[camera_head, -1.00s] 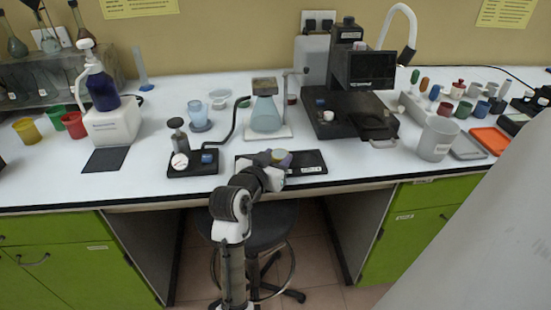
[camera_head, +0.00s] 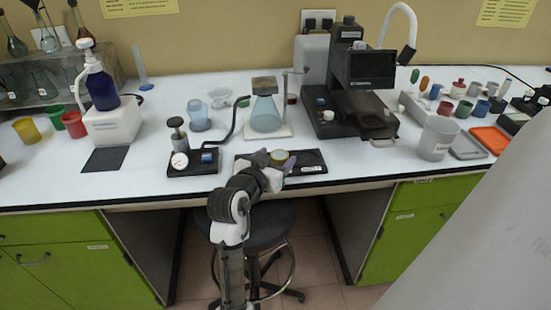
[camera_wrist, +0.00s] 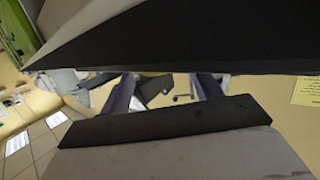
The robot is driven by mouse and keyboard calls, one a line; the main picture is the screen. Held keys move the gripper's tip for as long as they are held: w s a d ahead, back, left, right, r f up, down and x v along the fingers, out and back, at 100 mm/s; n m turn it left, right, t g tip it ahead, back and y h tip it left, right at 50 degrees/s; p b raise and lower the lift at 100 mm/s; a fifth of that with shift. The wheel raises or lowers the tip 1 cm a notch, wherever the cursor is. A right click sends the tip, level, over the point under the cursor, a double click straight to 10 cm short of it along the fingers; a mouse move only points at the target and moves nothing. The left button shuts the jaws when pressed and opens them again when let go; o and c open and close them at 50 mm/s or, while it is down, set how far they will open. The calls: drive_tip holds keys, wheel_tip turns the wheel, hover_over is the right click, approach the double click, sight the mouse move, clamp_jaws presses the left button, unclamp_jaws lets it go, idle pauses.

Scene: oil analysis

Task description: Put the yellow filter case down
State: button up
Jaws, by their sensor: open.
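The yellow filter case (camera_head: 279,155) is a small round piece with a yellowish top. In the head view it is at the left part of a flat black tray (camera_head: 309,163) by the bench's front edge. My gripper (camera_head: 279,159) is open around it, with a finger to each side. I cannot tell whether the fingers touch the case, or see the case's underside. In the wrist view my two fingers (camera_wrist: 163,92) stand apart, and I cannot make out the case between them.
A black stand with a round gauge (camera_head: 180,162) is just left of the tray. Behind are a flask on a white base (camera_head: 265,113) and a black instrument (camera_head: 352,90). A grey beaker (camera_head: 437,139) stands to the right. Bare white bench lies right of the tray.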

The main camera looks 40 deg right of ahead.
drive_tip(key=b+v, duration=0.1)
drive_tip(key=v, duration=1)
drive_tip(key=shift+a+b, duration=0.2)
drive_tip(key=shift+b, duration=0.1)
